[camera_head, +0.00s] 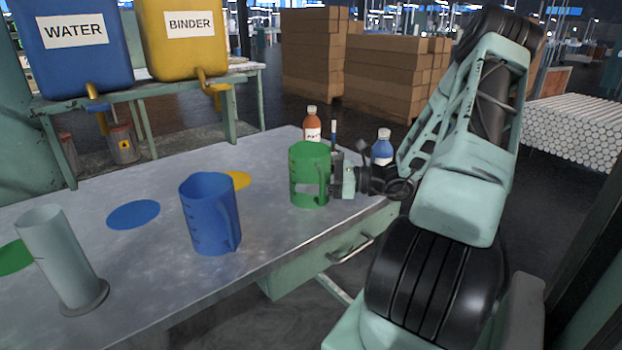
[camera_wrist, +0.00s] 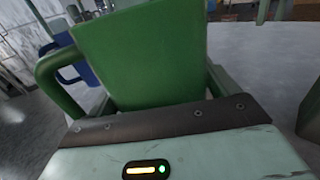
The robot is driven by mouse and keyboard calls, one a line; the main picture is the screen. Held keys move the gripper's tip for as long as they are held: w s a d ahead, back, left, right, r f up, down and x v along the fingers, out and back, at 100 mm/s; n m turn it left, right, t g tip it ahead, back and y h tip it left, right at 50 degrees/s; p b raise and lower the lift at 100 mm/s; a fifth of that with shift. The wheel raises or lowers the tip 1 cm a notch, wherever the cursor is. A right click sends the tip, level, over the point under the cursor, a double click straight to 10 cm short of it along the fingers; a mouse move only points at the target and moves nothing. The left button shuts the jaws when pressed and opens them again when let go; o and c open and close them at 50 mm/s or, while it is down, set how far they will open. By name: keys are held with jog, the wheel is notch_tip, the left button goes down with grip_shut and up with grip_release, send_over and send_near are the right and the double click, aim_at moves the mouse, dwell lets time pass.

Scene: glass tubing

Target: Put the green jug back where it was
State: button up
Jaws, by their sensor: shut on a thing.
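The green jug (camera_head: 309,160) stands upright at the right part of the table, near its front edge. My gripper (camera_head: 310,187) reaches in from the right and is shut around the jug's body. The jug fills the middle of the wrist view (camera_wrist: 145,55), with its handle at the left there. I cannot tell whether its base touches the table. A green disc (camera_head: 14,257) lies at the table's far left, partly cut off by the picture edge. The blue jug (camera_head: 208,215) stands left of the green jug; it also shows in the wrist view (camera_wrist: 78,62).
A grey tube on a round base (camera_head: 65,255) stands at the left, beside the green disc. A blue disc (camera_head: 133,214) and a partly hidden yellow disc (camera_head: 238,180) lie on the table (camera_head: 150,270). An orange bottle (camera_head: 311,124) and a blue bottle (camera_head: 382,148) stand behind my gripper.

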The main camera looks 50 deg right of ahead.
jog(key=o, duration=0.9)
jog(key=shift+f, duration=0.1)
jog(key=shift+o, duration=0.2)
jog(key=shift+r, duration=0.2)
jog(key=v, duration=1.2)
jog(key=shift+f+p, duration=0.1)
jog(key=shift+p, duration=0.3)
